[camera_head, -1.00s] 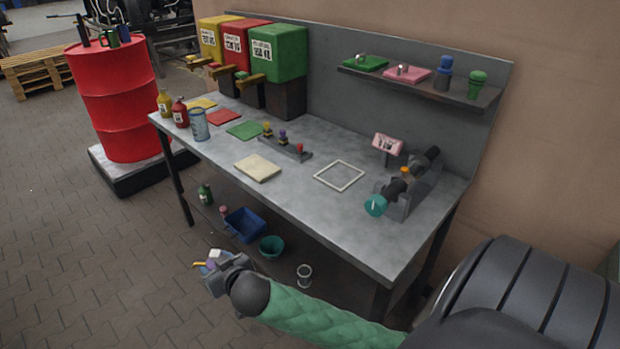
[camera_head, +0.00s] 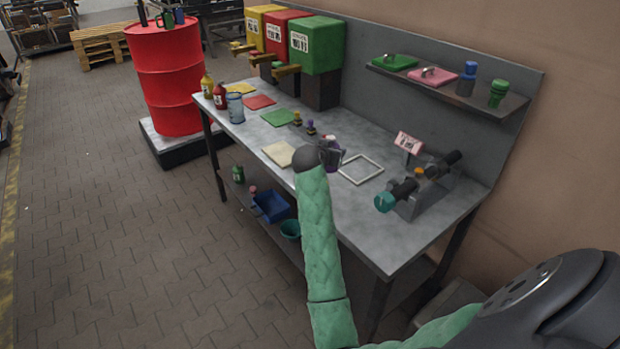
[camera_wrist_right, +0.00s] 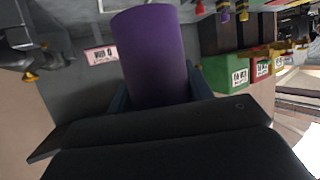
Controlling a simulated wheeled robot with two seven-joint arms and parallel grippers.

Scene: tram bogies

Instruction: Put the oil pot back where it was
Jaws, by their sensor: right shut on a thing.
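A purple cylindrical pot (camera_wrist_right: 150,50) fills the middle of the right wrist view, between the fingers of my right gripper (camera_wrist_right: 157,88). The gripper is shut on it. I cannot tell from its visible side whether it has a spout or handle. In the head view my right gripper (camera_head: 328,155) is over the middle of the bench, partly hidden by my wrist, between a cream pad (camera_head: 279,155) and a white square outline (camera_head: 361,168). Whether the pot touches the bench is hidden. My left gripper is not in view.
The grey bench (camera_head: 400,240) has a clear front right corner. A clamp fixture (camera_head: 420,190) stands at the right, a small pink-and-white sign (camera_head: 408,143) behind it. A shelf (camera_head: 450,90) holds several items. Bottles and a jar (camera_head: 235,107) stand at the left end; a red drum (camera_head: 168,75) is beyond.

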